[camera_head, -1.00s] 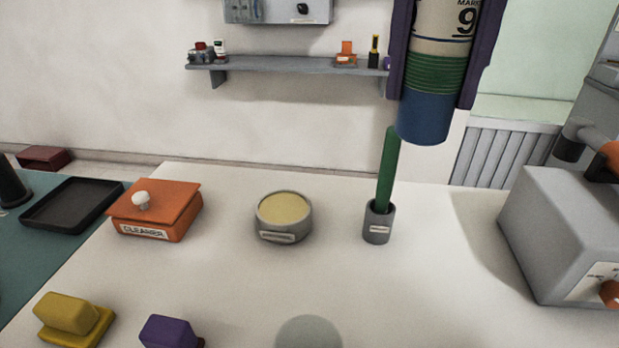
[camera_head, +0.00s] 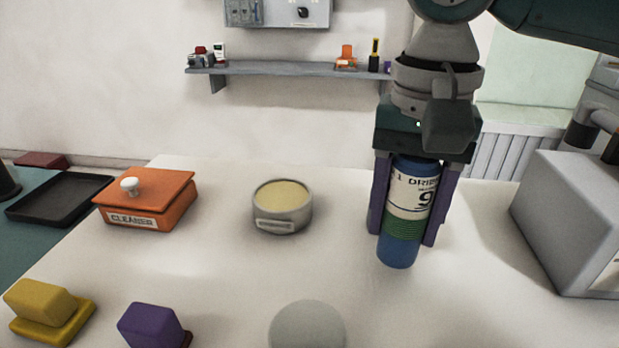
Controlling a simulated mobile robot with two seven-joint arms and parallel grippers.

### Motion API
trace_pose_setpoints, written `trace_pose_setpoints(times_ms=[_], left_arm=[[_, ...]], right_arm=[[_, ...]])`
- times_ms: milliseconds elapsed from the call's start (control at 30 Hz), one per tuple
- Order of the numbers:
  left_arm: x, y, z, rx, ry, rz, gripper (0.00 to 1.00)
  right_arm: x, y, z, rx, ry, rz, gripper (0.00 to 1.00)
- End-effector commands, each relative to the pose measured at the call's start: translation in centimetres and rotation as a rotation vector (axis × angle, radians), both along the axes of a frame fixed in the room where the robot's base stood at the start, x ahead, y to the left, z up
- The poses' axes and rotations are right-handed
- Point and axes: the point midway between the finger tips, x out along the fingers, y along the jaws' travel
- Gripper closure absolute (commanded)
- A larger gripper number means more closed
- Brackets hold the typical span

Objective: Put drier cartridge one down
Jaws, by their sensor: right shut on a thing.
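Drier cartridge one (camera_head: 403,228) is a cylinder with blue ends, a green ribbed band and a pale printed label with a large 9. My right gripper (camera_head: 412,232) is shut on it, a purple finger on each side, and holds it upright. The cartridge's lower end is low over the white table (camera_head: 230,280); I cannot tell whether it touches. The grey cup with the green stick is hidden behind the cartridge and gripper. My left gripper is not in view.
An orange box labelled CLEANER (camera_head: 146,198) and a round pot with a yellow top (camera_head: 282,206) stand to the left. A grey machine (camera_head: 568,225) is at right. Yellow (camera_head: 45,308) and purple (camera_head: 150,326) blocks and a pale round thing (camera_head: 307,326) are in front.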

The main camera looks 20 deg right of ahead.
Motion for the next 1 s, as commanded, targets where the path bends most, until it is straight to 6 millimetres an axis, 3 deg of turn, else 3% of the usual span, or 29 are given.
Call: trace_pose_setpoints(times_ms=[133,500,533,767,1000], left_arm=[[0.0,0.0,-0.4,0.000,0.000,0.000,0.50],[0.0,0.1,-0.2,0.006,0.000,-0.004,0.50],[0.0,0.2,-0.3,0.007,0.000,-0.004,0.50],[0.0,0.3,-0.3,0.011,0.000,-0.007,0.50],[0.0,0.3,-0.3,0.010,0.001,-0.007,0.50]], right_arm=[[0.0,0.1,-1.9,0.001,0.000,0.001,1.00],[0.0,0.0,-2.2,0.001,-0.001,0.001,1.00],[0.0,0.0,-2.2,0.001,-0.001,0.001,0.42],[0.0,0.0,-2.2,0.001,-0.001,0.001,0.16],[0.0,0.0,-2.2,0.001,-0.001,0.001,0.14]])
